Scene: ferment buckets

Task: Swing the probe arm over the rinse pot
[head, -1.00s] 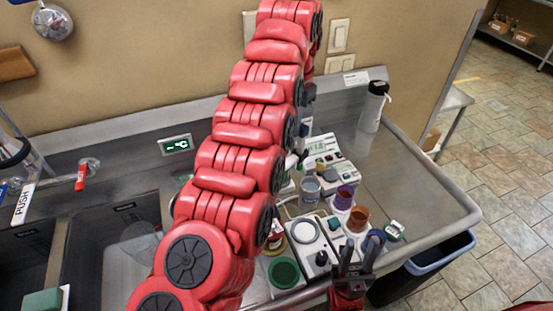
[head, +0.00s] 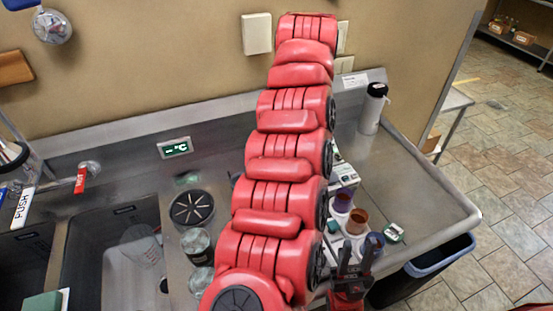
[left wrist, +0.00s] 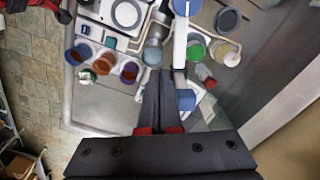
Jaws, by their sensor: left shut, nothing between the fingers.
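In the left wrist view, a white bar that looks like the probe arm (left wrist: 180,38) runs down toward my left gripper. A grey pot (left wrist: 153,55), perhaps the rinse pot, stands just left of the bar; I cannot tell whether the bar's end is over it. My left gripper (left wrist: 164,72) is shut and empty, its tips close to the bar's lower end; contact is unclear. In the head view my red left arm hides this gripper, the bar and the pot. My right gripper (head: 356,254) is open and empty at the counter's front, near the cups.
Purple (head: 342,200), brown (head: 357,221) and blue (head: 373,243) cups stand right of my left arm. A green lidded container (left wrist: 196,50) is right of the bar. Sink basins (head: 110,245) lie left. The right counter (head: 415,185) is largely clear.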

